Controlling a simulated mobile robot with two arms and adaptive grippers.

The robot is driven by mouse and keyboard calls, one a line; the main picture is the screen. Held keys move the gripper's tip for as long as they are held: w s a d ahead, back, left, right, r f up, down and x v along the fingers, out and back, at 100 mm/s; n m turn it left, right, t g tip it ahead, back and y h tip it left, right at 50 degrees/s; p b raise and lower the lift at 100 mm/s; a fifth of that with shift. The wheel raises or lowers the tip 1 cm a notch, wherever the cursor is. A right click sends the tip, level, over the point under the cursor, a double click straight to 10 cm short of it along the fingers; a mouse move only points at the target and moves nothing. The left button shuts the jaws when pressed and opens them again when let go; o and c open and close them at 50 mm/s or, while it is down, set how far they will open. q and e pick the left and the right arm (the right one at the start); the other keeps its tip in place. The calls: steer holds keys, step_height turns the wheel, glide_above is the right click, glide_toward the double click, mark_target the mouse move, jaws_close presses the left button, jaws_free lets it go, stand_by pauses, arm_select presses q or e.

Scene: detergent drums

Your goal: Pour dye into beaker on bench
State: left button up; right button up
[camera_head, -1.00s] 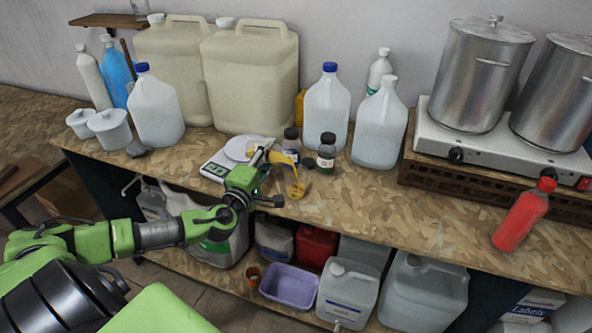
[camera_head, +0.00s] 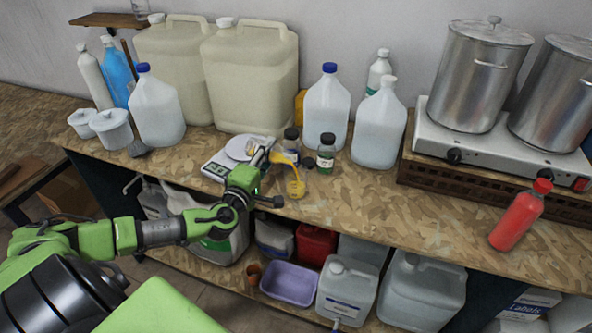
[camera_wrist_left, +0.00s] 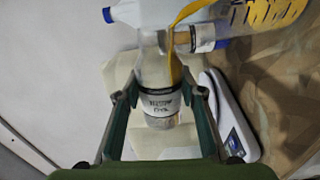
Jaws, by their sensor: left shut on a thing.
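My left gripper (camera_head: 260,163) is shut on a small clear dye bottle (camera_wrist_left: 162,104) with a white printed label. In the left wrist view the bottle sits between the two fingers, with yellow liquid along its neck. It is tilted, and a yellow stream (camera_head: 283,158) runs from its mouth down to the right. The stream ends in a small clear beaker (camera_head: 295,189) on the bench, which holds yellow liquid. My right gripper is not in view.
A white scale (camera_head: 222,166) stands just behind the gripper. Two small dark-capped bottles (camera_head: 326,158) stand close behind the beaker. Large clear jugs (camera_head: 378,133) stand farther back. The bench (camera_head: 390,212) right of the beaker is clear.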

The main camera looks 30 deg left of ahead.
arm_select(q)
steer(key=shift+r+m+p, duration=0.25)
steer(key=shift+m+p, duration=0.15)
steer(key=shift+p, duration=0.3)
